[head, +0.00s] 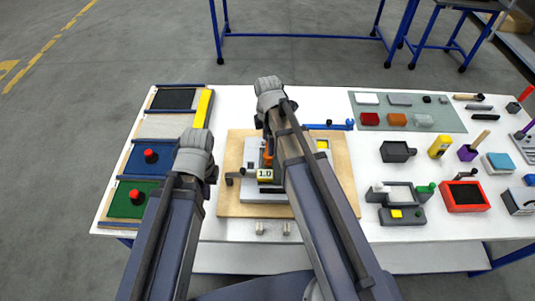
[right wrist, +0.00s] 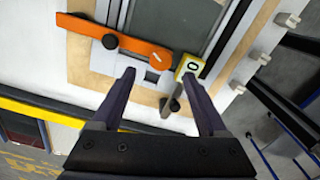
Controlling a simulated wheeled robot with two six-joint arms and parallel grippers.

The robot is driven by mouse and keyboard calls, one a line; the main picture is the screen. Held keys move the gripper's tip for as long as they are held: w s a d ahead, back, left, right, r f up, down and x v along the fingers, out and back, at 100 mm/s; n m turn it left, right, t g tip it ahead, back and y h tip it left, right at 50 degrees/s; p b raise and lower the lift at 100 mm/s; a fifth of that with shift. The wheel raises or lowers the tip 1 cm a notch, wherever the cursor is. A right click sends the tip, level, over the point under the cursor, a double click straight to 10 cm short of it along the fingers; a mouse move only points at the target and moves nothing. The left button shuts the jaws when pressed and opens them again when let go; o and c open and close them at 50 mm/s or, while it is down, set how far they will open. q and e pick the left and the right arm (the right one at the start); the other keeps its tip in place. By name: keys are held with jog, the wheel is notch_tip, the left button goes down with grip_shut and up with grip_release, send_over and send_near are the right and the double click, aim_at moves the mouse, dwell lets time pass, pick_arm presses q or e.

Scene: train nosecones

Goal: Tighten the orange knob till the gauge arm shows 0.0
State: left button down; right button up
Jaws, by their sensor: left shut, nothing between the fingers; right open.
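The gauge fixture sits on a wooden board (head: 228,203). An orange part (head: 267,157) shows behind the label, partly hidden by my right arm. In the right wrist view it is a long orange bar (right wrist: 80,25) with a black round piece on it. My right gripper (right wrist: 160,80) is open and empty over the fixture, its fingers either side of a grey lever with a black knob (right wrist: 171,104). My left gripper's fingers are hidden.
Trays with red knobs (head: 150,156) stand at the left, beside a yellow bar (head: 203,110). Metal pegs (head: 260,228) stand at the board's front. A grey-green mat (head: 440,115) with blocks and several tools fill the right side. My right arm crosses over the fixture.

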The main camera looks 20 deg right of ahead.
aim_at(268, 157)
notch_tip(268, 157, down, 6)
jog(key=b, duration=0.5)
jog(key=shift+c, duration=0.3)
grip_shut()
